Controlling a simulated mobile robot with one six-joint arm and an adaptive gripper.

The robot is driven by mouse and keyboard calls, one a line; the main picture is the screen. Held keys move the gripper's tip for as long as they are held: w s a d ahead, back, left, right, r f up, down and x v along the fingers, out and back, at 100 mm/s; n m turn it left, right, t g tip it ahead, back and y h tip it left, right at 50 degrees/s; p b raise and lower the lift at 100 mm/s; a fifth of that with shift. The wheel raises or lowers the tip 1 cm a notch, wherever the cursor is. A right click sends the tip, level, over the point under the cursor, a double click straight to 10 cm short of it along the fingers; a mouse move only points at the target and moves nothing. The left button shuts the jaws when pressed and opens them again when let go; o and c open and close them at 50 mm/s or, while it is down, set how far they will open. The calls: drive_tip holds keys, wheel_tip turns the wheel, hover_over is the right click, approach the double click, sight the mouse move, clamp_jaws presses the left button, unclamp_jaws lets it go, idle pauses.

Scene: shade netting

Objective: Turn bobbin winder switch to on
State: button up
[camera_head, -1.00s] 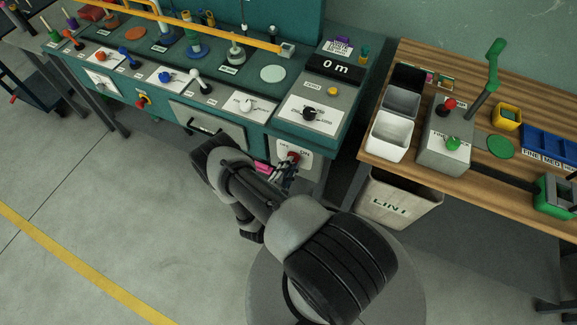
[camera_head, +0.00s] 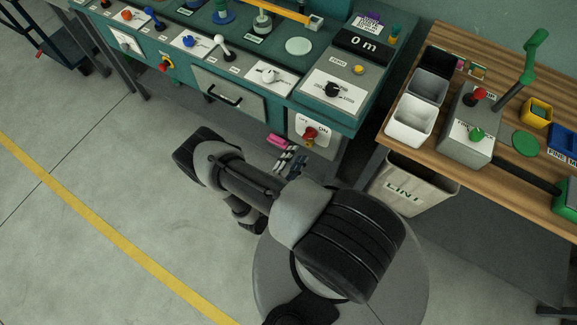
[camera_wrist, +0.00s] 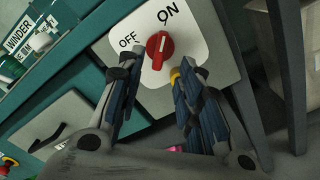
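The red switch knob (camera_wrist: 158,47) sits on a white plate (camera_wrist: 190,45) marked OFF on the left and ON at upper right. Its white mark points up in the wrist view, seemingly toward ON. The knob also shows at the front of the teal bench in the head view (camera_head: 310,134). My gripper (camera_wrist: 158,74) is open, with its blue-grey fingers spread on either side below the knob. It appears apart from the knob and holds nothing. In the head view my gripper (camera_head: 292,157) is just below the switch plate.
A drawer with a black handle (camera_head: 225,97) is left of the switch. A pink object (camera_head: 279,140) shows beside the fingers. A LINT bin (camera_head: 405,190) stands under the wooden table (camera_head: 520,205) at right. Open floor (camera_head: 110,170) lies to the left.

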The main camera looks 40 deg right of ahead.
drive_tip(key=v, duration=0.4)
drive_tip(key=shift+s+a, duration=0.1)
drive_tip(key=shift+a, duration=0.2)
idle(0.3)
wheel_tip(320, 180, up, 26)
drive_tip(key=w+a+m+g+y, duration=0.2)
drive_tip(key=m+g+y, duration=0.2)
drive_tip(key=m+g, duration=0.65)
drive_tip(key=s+a+r+m+t+y, duration=0.1)
drive_tip(key=s+a+r+t+y, duration=0.1)
drive_tip(key=r, duration=0.4)
drive_tip(key=s+a+r+m+t+y, duration=0.1)
drive_tip(key=s+a+r+t+y, duration=0.2)
drive_tip(key=s+a+r+y, duration=0.1)
drive_tip(key=s+a+r+m+t+y, duration=0.1)
drive_tip(key=s+a+r+t+y, duration=0.2)
drive_tip(key=r, duration=0.7)
drive_tip(key=shift+s+a+r+y, duration=0.2)
drive_tip(key=shift+s+a+y, duration=0.25)
drive_tip(key=shift+s+y, duration=1.15)
drive_tip(key=shift+w, duration=0.25)
drive_tip(key=shift+c, duration=0.4)
